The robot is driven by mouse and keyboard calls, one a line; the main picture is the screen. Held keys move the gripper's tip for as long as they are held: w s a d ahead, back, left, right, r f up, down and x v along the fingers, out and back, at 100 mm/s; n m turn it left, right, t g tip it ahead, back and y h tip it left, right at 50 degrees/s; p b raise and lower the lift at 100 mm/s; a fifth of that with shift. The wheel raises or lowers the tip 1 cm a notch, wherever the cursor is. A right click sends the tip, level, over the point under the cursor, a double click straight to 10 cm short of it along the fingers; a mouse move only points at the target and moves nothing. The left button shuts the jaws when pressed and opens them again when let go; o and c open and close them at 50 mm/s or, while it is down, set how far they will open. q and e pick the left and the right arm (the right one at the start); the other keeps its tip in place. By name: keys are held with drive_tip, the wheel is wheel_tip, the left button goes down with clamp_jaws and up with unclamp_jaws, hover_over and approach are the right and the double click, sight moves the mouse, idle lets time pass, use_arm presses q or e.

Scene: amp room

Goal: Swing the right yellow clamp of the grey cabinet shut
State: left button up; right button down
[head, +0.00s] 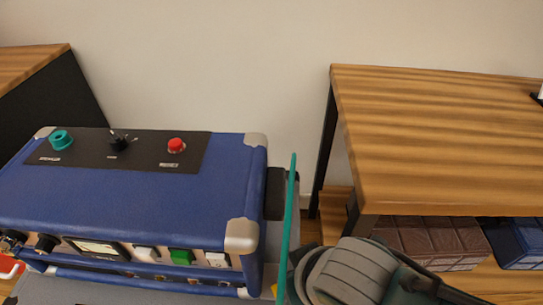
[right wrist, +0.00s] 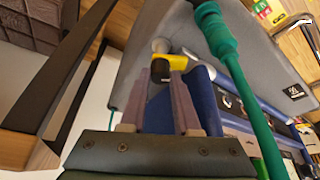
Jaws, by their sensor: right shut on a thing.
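The grey cabinet (head: 90,291) shows as a grey strip under the blue amp in the head view. Its grey body fills the upper middle of the right wrist view (right wrist: 165,32). The right yellow clamp (right wrist: 178,62), with a dark end and a light metal pivot, sits against it. My right gripper (right wrist: 162,82) has its two fingers on either side of the clamp's dark end and is shut on it. In the head view my right arm comes in at the lower right, and its fingers are hidden. A small yellow bit shows beside the teal cable. My left gripper is out of view.
A blue amp (head: 150,200) with knobs and switches sits on the cabinet. A teal cable (head: 289,225) runs upright close to my right arm. It also crosses the right wrist view (right wrist: 240,80). A wooden table (head: 440,130) with brown and blue boxes beneath stands at right.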

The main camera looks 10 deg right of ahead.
drive_tip(key=m, duration=0.2)
drive_tip(key=shift+a+m+h, duration=0.2)
drive_tip(key=shift+m+h, duration=0.1)
drive_tip(key=shift+h, duration=0.1)
drive_tip(key=shift+m+h, duration=0.5)
drive_tip(key=shift+m, duration=1)
drive_tip(key=c, duration=0.6)
unclamp_jaws()
drive_tip(key=shift+c, duration=0.2)
drive_tip(key=shift+r, duration=0.1)
